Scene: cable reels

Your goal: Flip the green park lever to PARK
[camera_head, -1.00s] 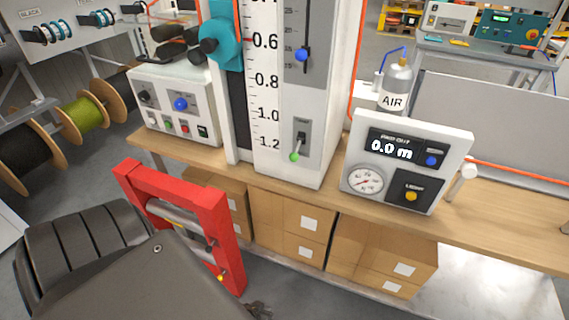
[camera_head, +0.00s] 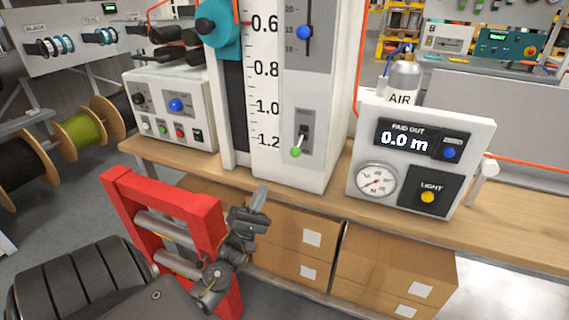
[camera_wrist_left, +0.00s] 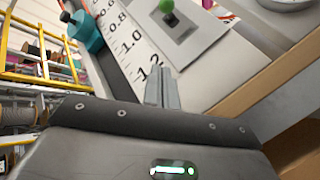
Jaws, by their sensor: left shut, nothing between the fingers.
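The green park lever (camera_head: 296,152) sits on a grey plate low on the white column with the number scale. Its green knob points down, at the lower end of the slot. The knob also shows near the top of the left wrist view (camera_wrist_left: 167,7). My left gripper (camera_head: 260,200) is below and left of the lever, apart from it, in front of the bench edge. Its fingers are shut together and empty, and they show in the left wrist view (camera_wrist_left: 162,88) pointing toward the column. My right gripper is not seen.
A red frame with rollers (camera_head: 170,225) stands close by my left arm. A paid-out display box (camera_head: 425,155) stands right of the column, and a control box (camera_head: 172,110) stands left. Cardboard boxes (camera_head: 290,245) sit under the wooden bench (camera_head: 330,200).

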